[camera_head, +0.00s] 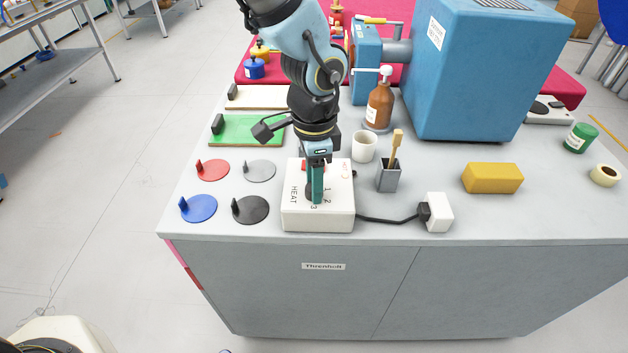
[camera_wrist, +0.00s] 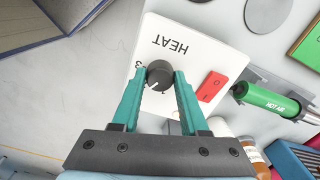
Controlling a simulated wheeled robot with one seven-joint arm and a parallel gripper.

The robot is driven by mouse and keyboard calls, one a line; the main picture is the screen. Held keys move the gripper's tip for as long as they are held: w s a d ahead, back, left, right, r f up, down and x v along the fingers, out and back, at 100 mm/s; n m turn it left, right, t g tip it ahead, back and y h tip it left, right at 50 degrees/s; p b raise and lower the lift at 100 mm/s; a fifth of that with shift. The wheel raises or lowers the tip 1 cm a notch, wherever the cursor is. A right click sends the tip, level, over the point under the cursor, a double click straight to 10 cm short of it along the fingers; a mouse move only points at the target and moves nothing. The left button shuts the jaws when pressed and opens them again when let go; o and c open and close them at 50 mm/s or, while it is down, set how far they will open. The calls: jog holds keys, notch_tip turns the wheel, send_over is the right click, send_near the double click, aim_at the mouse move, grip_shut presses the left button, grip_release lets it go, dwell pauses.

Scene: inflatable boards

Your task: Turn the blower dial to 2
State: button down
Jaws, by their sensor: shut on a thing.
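A white control box (camera_head: 337,218) marked HEAT stands near the table's front edge. My gripper (camera_head: 317,199) points down onto its dial, which the fingers mostly hide in the head view. In the wrist view my gripper (camera_wrist: 160,82) is shut on the black round dial (camera_wrist: 159,73), one teal finger on each side. The dial's short white mark points to the lower left there. A 3 shows left of the dial and a 1 below it; the place between is partly behind the left finger. A red rocker switch (camera_wrist: 212,87) is on the box beside the right finger.
A green tool marked HOT AIR (camera_wrist: 268,101) lies beside the box. A black cable runs to a white socket block (camera_head: 440,212). Coloured discs (camera_head: 250,209) lie left; a grey brush holder (camera_head: 388,178), white cup (camera_head: 364,147) and yellow block (camera_head: 492,178) stand right and behind.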

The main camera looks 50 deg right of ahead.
jog(key=shift+c, duration=2.2)
grip_release()
jog(key=shift+r, duration=0.15)
notch_tip(320, 180, up, 10)
jog(key=b, duration=0.1)
jog(key=shift+r, duration=0.25)
jog(key=w+a+f+n, duration=0.2)
jog(key=w+a+n, duration=1.1)
jog(key=w+a, duration=0.85)
jog(key=w+a+n, duration=0.2)
jog(key=a+n, duration=0.4)
jog(key=a, duration=0.4)
jog(key=w+a+n+t, duration=0.1)
jog(key=w+a+n, duration=0.2)
jog(key=a, duration=0.7)
jog(key=n, duration=0.2)
jog(key=shift+f+n+t, duration=0.2)
jog(key=shift+n+t, duration=0.1)
jog(key=shift+n, duration=0.1)
